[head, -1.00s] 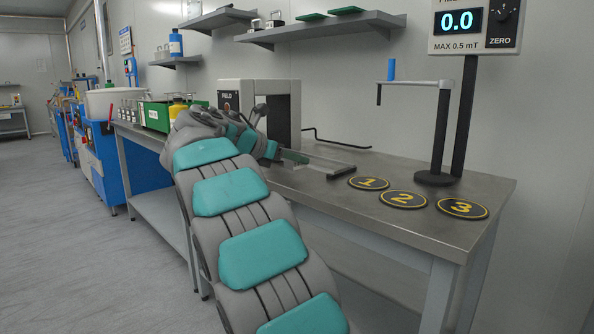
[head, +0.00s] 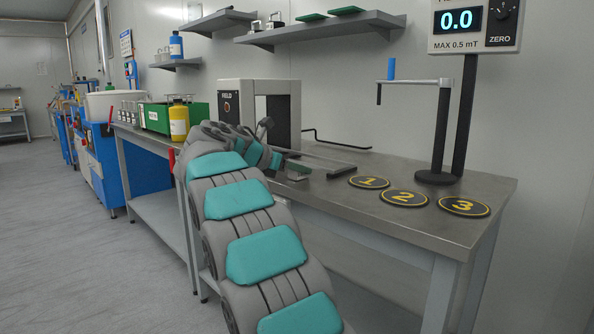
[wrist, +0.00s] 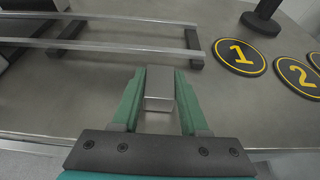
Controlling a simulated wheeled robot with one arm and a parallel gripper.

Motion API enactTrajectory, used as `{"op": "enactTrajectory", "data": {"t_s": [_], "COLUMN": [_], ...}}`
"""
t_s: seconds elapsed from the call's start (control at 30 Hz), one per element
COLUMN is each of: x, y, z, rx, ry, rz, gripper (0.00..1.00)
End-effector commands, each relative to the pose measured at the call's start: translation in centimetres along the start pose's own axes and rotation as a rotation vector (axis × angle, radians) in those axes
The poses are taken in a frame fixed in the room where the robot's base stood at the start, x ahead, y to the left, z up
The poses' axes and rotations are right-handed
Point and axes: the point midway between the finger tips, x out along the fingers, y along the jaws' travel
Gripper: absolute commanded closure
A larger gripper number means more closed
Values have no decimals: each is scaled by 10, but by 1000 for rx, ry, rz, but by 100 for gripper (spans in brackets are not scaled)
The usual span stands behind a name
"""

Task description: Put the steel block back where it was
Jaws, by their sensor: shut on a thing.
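The steel block (wrist: 159,90) is a small, plain grey block held between the green fingers of my gripper (wrist: 160,80) in the wrist view. In the head view my gripper (head: 298,168) is low over the front part of the bench, left of the round pad marked 1 (head: 368,182). The block is hard to make out there. In the wrist view bare bench top lies around the fingers; I cannot tell whether the block touches it. Pads 2 (head: 403,198) and 3 (head: 463,206) are empty, as is pad 1.
A grey arch marked FIELD (head: 228,88) stands behind my arm, with a rail track (wrist: 120,45) running out of it toward pad 1. A black post stand (head: 440,130) rises behind the pads. A meter (head: 470,28) reads 0.0. A yellow bottle (head: 179,122) and green crate (head: 157,118) stand left.

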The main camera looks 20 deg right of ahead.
Motion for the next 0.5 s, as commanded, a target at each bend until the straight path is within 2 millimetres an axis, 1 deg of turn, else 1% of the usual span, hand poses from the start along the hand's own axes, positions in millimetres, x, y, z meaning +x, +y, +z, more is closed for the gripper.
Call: {"op": "enactTrajectory", "data": {"t_s": [0.17, 0.2, 0.43, 0.5], "x": [0, 0, 1, 1], "y": [0, 0, 0, 0], "z": [0, -1, -1, -1], "rx": [0, 1, 0, 0], "ry": [-2, -1, -1, -1], "rz": [0, 1, 1, 1], "gripper": [100, 52, 27, 27]}}
